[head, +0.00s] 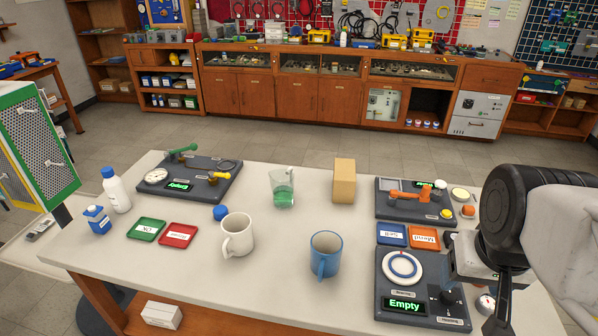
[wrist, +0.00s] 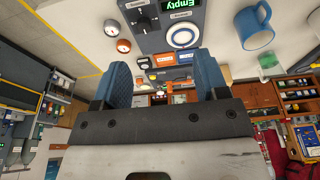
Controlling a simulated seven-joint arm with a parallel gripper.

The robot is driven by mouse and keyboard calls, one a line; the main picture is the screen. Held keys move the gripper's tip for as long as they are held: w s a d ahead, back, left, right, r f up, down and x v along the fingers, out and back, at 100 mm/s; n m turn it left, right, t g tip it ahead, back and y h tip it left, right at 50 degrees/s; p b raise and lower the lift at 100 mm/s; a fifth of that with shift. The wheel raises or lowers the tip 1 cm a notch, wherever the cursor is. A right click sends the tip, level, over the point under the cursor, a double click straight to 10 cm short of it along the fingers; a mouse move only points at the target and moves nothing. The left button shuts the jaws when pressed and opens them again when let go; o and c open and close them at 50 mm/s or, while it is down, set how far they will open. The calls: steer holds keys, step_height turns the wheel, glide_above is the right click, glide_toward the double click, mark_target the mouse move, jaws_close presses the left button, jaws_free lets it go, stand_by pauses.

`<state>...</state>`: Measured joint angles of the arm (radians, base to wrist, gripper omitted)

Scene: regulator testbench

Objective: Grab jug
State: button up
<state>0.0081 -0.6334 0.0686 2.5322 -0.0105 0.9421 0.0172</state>
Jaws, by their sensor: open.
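The jug (head: 283,187) is clear, with green liquid in its lower part and a handle. It stands upright near the middle of the white table, toward its back edge. In the wrist view the jug (wrist: 269,63) shows small at the right, beyond a blue mug. My gripper is open and empty at the table's right side, well apart from the jug. Its two blue-padded fingers (wrist: 162,80) show in the wrist view; in the head view my arm mostly hides it.
A white mug (head: 238,236) and a blue mug (head: 325,255) stand in front of the jug. A tan block (head: 344,181) stands to its right, and a blue cap (head: 221,212) lies to its left. The testbench unit marked Empty (head: 424,290) lies front right.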

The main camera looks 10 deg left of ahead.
steer(key=shift+o, duration=1.1)
steer(key=w+a+r+m, duration=0.2)
steer(key=w+a+m, duration=0.1)
steer(key=w, duration=0.5)
steer(key=w+a+r+m, duration=0.2)
steer(key=w+a+m, duration=0.1)
steer(key=w, duration=0.5)
steer(key=m+g, duration=0.3)
steer(key=m, duration=1)
glide_above(289, 169)
steer(key=f, duration=1.5)
steer(key=shift+s+d, duration=0.1)
steer(key=shift+d, duration=0.15)
steer(key=shift+a+f+m, duration=0.2)
steer(key=shift+a+m, duration=0.1)
steer(key=shift+a, duration=0.05)
